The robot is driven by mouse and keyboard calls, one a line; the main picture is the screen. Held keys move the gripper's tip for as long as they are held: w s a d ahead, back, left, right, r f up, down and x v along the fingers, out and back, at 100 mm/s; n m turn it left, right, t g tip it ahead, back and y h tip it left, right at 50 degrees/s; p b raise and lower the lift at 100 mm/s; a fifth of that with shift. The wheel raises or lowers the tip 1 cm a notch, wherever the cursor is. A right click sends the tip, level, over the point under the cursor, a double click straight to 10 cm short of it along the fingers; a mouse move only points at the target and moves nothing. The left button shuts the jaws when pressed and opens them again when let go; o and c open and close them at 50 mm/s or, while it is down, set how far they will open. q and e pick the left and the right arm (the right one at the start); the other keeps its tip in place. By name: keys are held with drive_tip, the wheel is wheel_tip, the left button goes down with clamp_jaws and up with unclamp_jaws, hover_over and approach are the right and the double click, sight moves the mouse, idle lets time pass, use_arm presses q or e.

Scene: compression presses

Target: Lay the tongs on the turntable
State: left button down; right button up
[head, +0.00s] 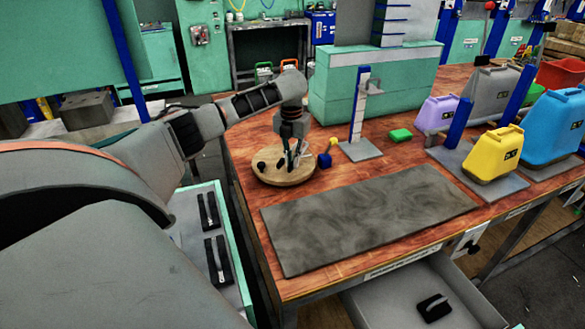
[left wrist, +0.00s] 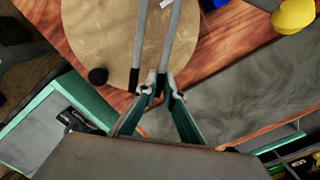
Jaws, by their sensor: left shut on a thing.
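The turntable (head: 288,180) is a round wooden disc near the left end of the workbench. It also fills the upper middle of the left wrist view (left wrist: 100,35). My left gripper (head: 290,140) points down over it, shut on the tongs. The tongs (left wrist: 145,35) show as two grey bars with dark parts by the fingertips (left wrist: 160,86), running up the picture across the disc. In the head view they are small and partly hidden by the gripper. I cannot tell whether they touch the disc. My right gripper is out of view.
A black knob (left wrist: 98,76) is at the turntable's edge. A small blue and yellow object (head: 325,158) stands just right of it. A grey mat (head: 370,215) lies in front. A stand with a white-and-blue post (head: 359,150), a green block (head: 400,135) and coloured containers (head: 494,155) stand rightward.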

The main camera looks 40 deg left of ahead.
use_arm(q)
drive_tip(key=shift+f, duration=1.4)
drive_tip(key=shift+f, duration=0.1)
drive_tip(key=c, duration=2.2)
unclamp_jaws()
drive_tip(key=shift+o, duration=0.2)
wheel_tip(320, 180, up, 12)
drive_tip(key=p, duration=0.1)
drive_tip(key=shift+s, duration=0.3)
drive_tip(key=shift+d, duration=0.1)
